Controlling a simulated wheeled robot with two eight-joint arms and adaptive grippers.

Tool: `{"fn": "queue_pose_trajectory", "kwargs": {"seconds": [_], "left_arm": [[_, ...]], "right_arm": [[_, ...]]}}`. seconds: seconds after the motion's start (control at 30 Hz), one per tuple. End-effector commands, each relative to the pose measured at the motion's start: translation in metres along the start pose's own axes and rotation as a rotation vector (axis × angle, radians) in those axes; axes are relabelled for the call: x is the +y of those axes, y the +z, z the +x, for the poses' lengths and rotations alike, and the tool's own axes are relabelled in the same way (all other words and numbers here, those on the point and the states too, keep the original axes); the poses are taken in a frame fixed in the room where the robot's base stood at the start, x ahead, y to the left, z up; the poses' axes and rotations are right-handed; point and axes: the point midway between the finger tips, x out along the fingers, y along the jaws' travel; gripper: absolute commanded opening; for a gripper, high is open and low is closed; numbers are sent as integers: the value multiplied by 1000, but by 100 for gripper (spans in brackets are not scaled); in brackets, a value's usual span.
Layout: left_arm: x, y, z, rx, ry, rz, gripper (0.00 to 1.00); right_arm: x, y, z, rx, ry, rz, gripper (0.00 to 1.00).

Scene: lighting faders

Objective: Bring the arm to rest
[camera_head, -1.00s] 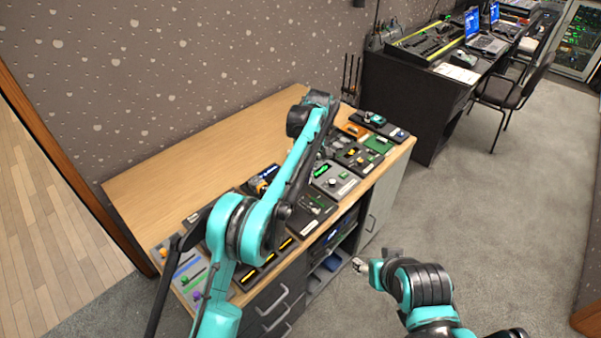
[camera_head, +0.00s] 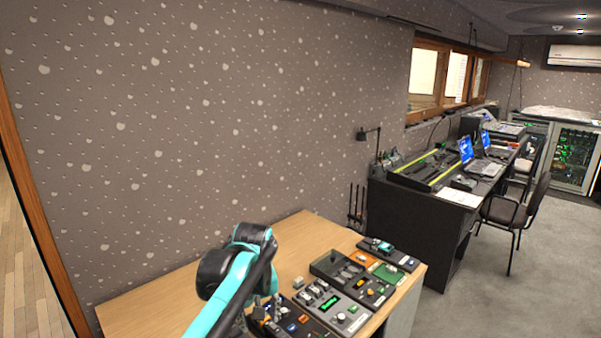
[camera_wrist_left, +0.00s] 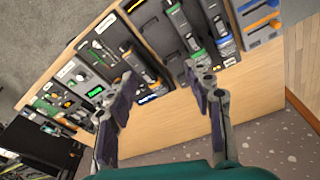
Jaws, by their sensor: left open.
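My left arm (camera_head: 226,292) rises from the bottom of the head view, its dark elbow bent above the wooden desk (camera_head: 150,300). In the left wrist view my left gripper (camera_wrist_left: 160,76) is open, with both fingers apart and nothing between them. It hangs above the desk top, near dark fader panels (camera_wrist_left: 163,35) with grey, green and blue sliders. A light panel with blue and orange sliders (camera_wrist_left: 262,22) lies at the upper right of that view. In the head view the gripper is hard to make out. My right gripper is out of view.
Several control boxes with switches and a green display (camera_head: 329,304) line the desk's right side. A patterned wall (camera_head: 210,130) stands behind. A black desk (camera_head: 415,225) with laptops and a chair (camera_head: 515,212) stand to the right, with grey carpet (camera_head: 470,300) in front.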

Motion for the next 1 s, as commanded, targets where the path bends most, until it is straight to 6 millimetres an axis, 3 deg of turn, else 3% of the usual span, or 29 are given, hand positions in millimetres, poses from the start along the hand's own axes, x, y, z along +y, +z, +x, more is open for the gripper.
{"fn": "queue_pose_trajectory", "kwargs": {"seconds": [0.03,0.27,0.6,0.8,1.0], "left_arm": [[-15,10,-4,23,16,21,52],[-67,56,-10,143,83,140,52],[-132,130,19,339,126,307,52],[-151,156,39,419,125,370,52],[-156,161,45,440,123,387,52]], "right_arm": [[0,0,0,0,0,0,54],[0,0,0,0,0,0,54],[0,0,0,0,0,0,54],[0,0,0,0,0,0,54],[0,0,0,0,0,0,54]]}}
